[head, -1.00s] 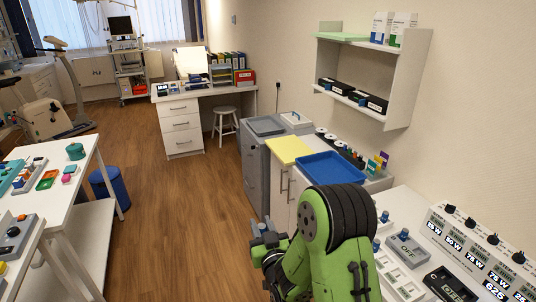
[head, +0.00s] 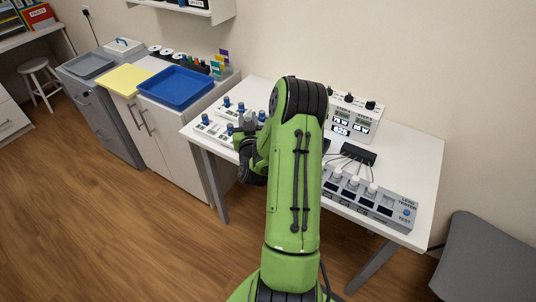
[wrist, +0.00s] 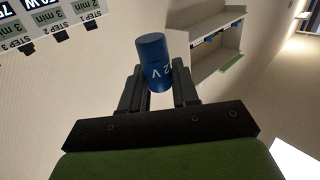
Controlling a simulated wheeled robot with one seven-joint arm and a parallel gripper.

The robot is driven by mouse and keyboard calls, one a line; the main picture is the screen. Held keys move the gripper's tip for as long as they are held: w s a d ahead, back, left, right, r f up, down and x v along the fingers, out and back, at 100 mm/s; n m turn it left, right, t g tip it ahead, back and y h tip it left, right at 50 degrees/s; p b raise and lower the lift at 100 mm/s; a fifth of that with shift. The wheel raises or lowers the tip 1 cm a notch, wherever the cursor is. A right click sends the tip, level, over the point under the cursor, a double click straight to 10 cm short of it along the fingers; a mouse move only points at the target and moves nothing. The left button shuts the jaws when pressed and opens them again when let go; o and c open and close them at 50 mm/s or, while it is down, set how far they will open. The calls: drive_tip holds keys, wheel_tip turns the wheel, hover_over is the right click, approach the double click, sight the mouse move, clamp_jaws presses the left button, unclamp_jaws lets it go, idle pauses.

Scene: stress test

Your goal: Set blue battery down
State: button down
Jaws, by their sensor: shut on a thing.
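The blue battery (wrist: 153,58) is a dark blue cylinder with white "2 V" lettering in the wrist view. It stands between the two dark fingers of my gripper (wrist: 159,92), which is shut on it. In the head view my gripper (head: 249,128) is at the left part of the white table (head: 412,160), partly hidden by my green arm. Several blue-topped cells (head: 205,119) stand in pale holders there. I cannot tell which blue spot near the gripper is the held battery. Its height above the table is unclear.
A load tester (head: 384,205) lies along the table's front right, with a black box (head: 358,153) and wires behind it. White display units (head: 352,120) stand at the back. A blue tray (head: 176,87) and yellow mat (head: 125,80) are on cabinets at left. A grey chair (head: 490,262) stands at right.

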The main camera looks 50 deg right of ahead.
drive_tip(key=s+d+m+g+h, duration=0.1)
drive_tip(key=s+d, duration=0.3)
drive_tip(key=shift+d+f+g, duration=0.4)
drive_tip(key=shift+f, duration=0.1)
wheel_tip(320, 180, down, 9)
drive_tip(key=b, duration=0.6)
drive_tip(key=shift+f, duration=0.2)
drive_tip(key=shift+f+b, duration=0.1)
drive_tip(key=shift+b, duration=0.25)
drive_tip(key=shift+f, duration=0.15)
drive_tip(key=c, duration=0.8)
unclamp_jaws()
drive_tip(key=shift+c, duration=0.2)
